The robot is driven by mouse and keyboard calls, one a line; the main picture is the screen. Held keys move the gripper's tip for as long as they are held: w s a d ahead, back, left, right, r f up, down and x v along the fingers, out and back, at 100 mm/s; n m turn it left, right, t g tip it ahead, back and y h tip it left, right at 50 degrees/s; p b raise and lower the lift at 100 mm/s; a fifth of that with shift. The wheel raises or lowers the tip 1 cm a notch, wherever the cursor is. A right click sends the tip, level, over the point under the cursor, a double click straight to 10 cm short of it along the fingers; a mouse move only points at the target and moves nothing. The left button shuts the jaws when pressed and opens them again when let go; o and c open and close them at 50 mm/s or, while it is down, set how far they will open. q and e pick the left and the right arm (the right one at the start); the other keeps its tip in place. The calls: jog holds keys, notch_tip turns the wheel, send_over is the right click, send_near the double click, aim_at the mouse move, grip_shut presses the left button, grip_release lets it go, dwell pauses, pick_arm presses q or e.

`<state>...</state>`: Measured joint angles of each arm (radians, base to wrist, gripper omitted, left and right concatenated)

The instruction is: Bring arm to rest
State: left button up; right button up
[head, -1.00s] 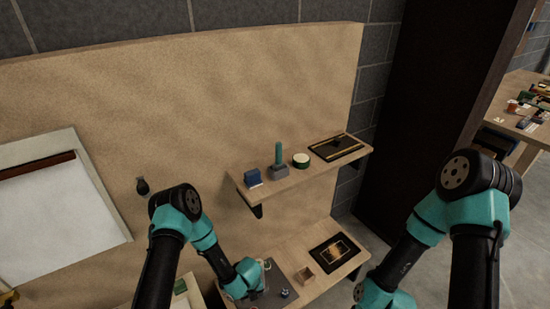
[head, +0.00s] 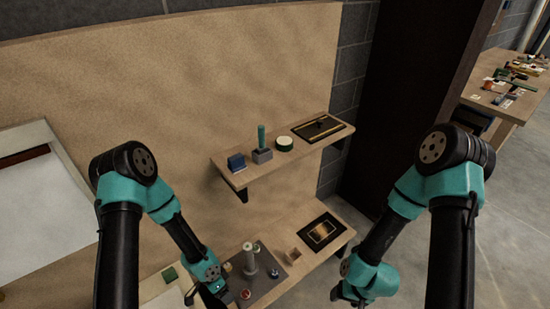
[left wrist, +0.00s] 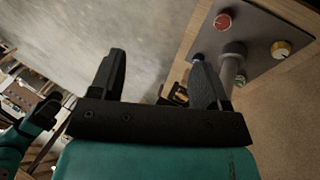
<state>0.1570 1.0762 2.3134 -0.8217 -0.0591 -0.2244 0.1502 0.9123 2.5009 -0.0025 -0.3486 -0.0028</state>
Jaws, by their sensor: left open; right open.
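My left gripper (head: 206,297) is low over the front left of the lower bench in the head view, beside a grey plate with knobs. In the left wrist view its two black fingers (left wrist: 155,80) stand apart with nothing between them. One finger overlaps the view of the plate's grey post. My right arm comes in from the right in the head view, and its gripper (head: 340,293) hangs low over the floor, right of the bench. Its fingertips are small and hard to make out there; I see nothing held.
The grey plate (head: 272,283) carries a post (head: 251,258) and several knobs. A wall shelf (head: 240,181) above holds several items. A cluttered table (head: 490,98) stands far right.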

pick_arm(q)
jog(key=s+a+r+n+t+y, duration=0.1)
jog(key=s+a+r+n+t, duration=0.2)
jog(key=n, duration=0.9)
jog(key=shift+s+a+r, duration=0.85)
jog(key=shift+s+r, duration=0.05)
jog(key=shift+r, duration=0.95)
